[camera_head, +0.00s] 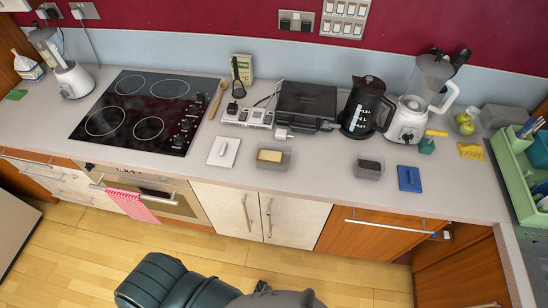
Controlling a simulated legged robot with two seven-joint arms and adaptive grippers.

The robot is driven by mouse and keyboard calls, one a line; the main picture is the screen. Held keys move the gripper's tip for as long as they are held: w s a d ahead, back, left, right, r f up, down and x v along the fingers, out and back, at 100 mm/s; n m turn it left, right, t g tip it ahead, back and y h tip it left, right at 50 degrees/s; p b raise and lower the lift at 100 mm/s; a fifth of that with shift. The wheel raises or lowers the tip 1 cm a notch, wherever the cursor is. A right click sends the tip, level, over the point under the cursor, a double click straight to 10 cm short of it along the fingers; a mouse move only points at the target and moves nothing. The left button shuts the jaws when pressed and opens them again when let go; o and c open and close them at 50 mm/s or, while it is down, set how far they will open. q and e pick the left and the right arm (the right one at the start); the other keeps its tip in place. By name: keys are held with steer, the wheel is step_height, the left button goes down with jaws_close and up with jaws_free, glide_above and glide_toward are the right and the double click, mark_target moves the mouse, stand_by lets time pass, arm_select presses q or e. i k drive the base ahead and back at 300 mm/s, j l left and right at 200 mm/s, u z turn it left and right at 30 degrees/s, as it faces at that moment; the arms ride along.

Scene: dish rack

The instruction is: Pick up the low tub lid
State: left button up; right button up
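A white square lid (223,152) with a raised handle lies flat on the counter to the right of the hob. Just right of it stands a low, see-through tub (275,166) with a yellow block inside. Farther right is a second see-through tub (369,173) with dark contents. A blue lid (409,179) with a handle lies flat to the right of that tub. I cannot tell from the picture which lid is named the low tub lid. Neither of my grippers is in view.
Behind the tubs stand a black grill (305,100), a black kettle (365,105) and a blender (411,115). The hob (142,110) is left of the white lid. A green dish rack (515,178) stands at the far right. The counter's front strip is clear.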

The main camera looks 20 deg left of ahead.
mark_target(224, 153)
steer(key=u, duration=1.35)
